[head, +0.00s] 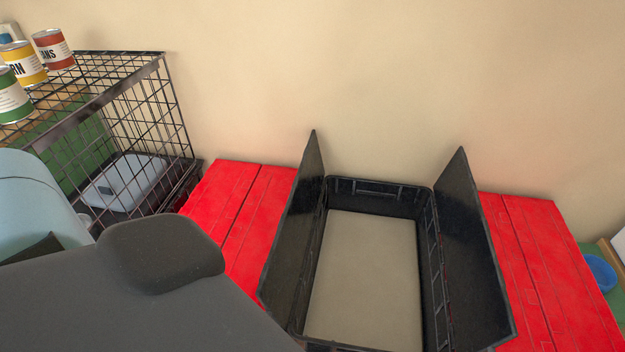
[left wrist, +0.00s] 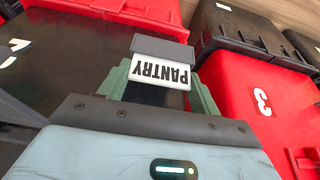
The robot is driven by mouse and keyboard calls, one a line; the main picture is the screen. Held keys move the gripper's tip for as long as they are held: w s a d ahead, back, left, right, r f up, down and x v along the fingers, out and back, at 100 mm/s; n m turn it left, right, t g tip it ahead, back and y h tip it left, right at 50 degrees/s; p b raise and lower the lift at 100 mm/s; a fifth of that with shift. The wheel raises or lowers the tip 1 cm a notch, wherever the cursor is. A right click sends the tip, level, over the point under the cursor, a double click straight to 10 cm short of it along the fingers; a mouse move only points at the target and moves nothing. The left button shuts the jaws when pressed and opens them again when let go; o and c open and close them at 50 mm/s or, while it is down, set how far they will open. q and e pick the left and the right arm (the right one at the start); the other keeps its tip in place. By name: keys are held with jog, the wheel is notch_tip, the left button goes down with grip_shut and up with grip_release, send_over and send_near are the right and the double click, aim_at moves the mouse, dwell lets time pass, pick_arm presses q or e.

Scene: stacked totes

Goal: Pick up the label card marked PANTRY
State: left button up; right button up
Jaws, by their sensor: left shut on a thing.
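The white label card marked PANTRY (left wrist: 158,74) shows in the left wrist view, its black lettering upside down, with a grey strip along its upper edge in the picture. My left gripper (left wrist: 160,64) is shut on the card, with its green fingers on either side. The card is held above red and black totes. In the head view my own arm fills the lower left, and neither the card nor the left gripper shows. My right gripper is in neither view.
An open black tote (head: 430,250) with raised flaps stands among red lids (head: 530,250). At left is a black wire rack (head: 150,110) with several cans (head: 52,48) on top. A red tote marked 3 (left wrist: 245,90) lies right in the wrist view.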

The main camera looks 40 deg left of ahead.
pick_arm(q)
jog(key=shift+c, duration=0.5)
jog(key=shift+r, duration=0.55)
jog(key=s+a+r, duration=0.2)
jog(key=s, duration=0.5)
jog(key=s+a+r, duration=0.1)
jog(key=s+r, duration=0.1)
jog(key=s, duration=0.6)
jog(key=shift+s+a+p, duration=0.3)
jog(key=shift+a, duration=0.1)
jog(key=shift+f, duration=0.1)
